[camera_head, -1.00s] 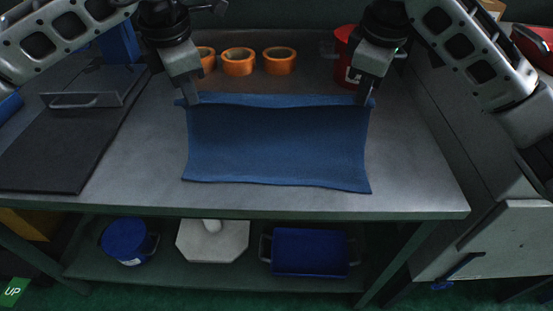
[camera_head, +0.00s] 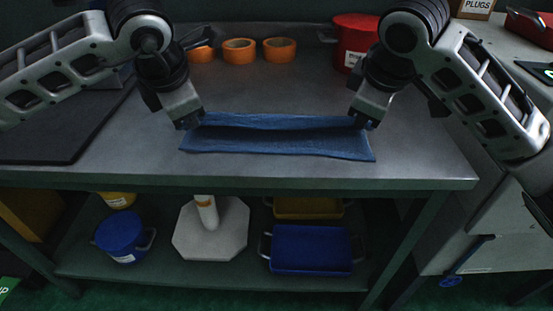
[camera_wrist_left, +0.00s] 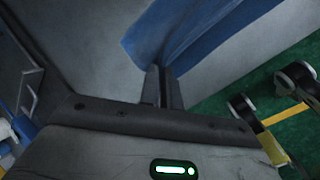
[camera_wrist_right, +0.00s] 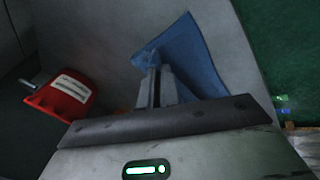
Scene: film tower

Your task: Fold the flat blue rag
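The blue rag (camera_head: 275,143) lies on the grey worktable with its far edge lifted and brought toward the near edge, so it shows as a narrow band. My left gripper (camera_head: 190,122) is shut on the rag's far left corner; the left wrist view shows the rag (camera_wrist_left: 200,30) at the closed fingers (camera_wrist_left: 163,75). My right gripper (camera_head: 366,120) is shut on the far right corner; in the right wrist view the rag (camera_wrist_right: 190,55) spreads out from the closed fingers (camera_wrist_right: 157,72). The part under the raised edge is partly hidden.
Several orange tape rolls (camera_head: 239,51) stand at the back of the table (camera_head: 290,90). A red bucket (camera_head: 352,40) is at the back right. A dark board (camera_head: 60,125) lies at the left. Blue bins (camera_head: 310,248) are on the shelf below.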

